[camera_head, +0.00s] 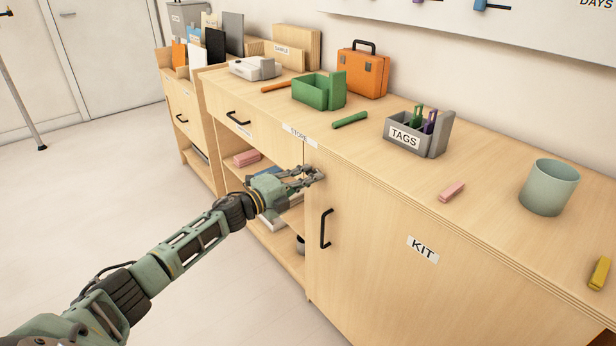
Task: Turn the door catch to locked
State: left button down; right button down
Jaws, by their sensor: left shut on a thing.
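The cabinet door (375,255) carries a KIT label (422,250) and a black bar handle (326,229). It looks closed, flat with the cabinet front. My left gripper (312,177) is at the door's upper left corner, just under the counter edge. Its fingers are shut on the small door catch (319,174), which they mostly hide. I cannot tell which way the catch is turned. My left arm reaches in from the lower left. My right gripper is not in view.
Open shelves with a pink block (246,158) lie left of the door, below a STORE label (299,134). On the counter stand a green box (318,92), an orange case (362,73), a TAGS holder (404,137) and a green cup (549,187). The floor in front is clear.

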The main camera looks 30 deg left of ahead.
pick_arm(q)
jog(key=shift+a, duration=0.1)
jog(key=c, duration=1.8)
grip_release()
jog(key=shift+c, duration=0.2)
jog(key=v, duration=1.2)
